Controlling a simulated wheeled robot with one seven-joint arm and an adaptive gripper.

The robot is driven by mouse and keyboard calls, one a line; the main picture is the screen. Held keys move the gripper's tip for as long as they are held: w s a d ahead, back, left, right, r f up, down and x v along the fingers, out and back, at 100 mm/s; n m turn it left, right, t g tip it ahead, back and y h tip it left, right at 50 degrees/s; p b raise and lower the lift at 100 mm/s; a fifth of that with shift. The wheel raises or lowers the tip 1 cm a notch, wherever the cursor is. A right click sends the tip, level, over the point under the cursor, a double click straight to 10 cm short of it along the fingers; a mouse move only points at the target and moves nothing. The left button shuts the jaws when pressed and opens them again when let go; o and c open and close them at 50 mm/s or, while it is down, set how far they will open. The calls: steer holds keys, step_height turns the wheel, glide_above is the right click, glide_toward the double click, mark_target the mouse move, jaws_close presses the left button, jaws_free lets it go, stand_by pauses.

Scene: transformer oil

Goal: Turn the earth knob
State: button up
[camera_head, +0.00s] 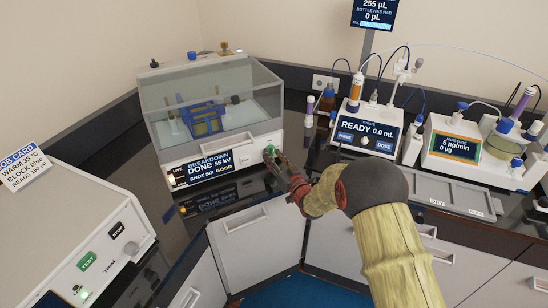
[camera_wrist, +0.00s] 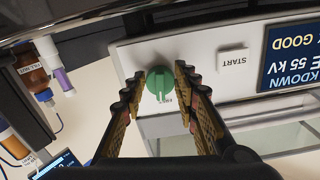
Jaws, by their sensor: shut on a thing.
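The green round earth knob (camera_wrist: 159,84) is on the white front panel of the breakdown tester (camera_head: 265,143). In the wrist view its raised grip bar runs nearly up and down, and a small label beside it is partly hidden. My gripper (camera_wrist: 159,80) has one finger on each side of the knob and is shut on it. In the head view my gripper (camera_head: 279,160) reaches the right end of the tester's front panel, and a bit of the green knob (camera_head: 269,150) shows just beyond the fingertips. The tester's display (camera_head: 208,166) reads "BREAKDOWN DONE 55 kV, SHOT 5/5 GOOD".
A START button (camera_wrist: 233,61) sits beside the knob. The tester's clear lid (camera_head: 210,90) is down over its chamber. A titrator (camera_head: 368,132) reading READY 0.0 mL and small bottles (camera_head: 327,97) stand to the right. A white unit with a TEST button (camera_head: 87,261) is front left.

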steer(key=m, duration=0.4)
steer(key=shift+a, duration=0.15)
steer(key=m, duration=0.4)
steer(key=shift+s+a+r, duration=0.1)
steer(key=shift+r, duration=0.05)
steer(key=m+p, duration=0.1)
steer(key=m, duration=0.3)
steer(key=shift+r, duration=0.15)
steer(key=shift+r+m+p, duration=0.1)
steer(key=shift+m+p, duration=0.3)
steer(key=shift+m, duration=1.7)
steer(key=o, duration=1.1)
steer(key=shift+s, duration=0.1)
steer(key=v, duration=1.2)
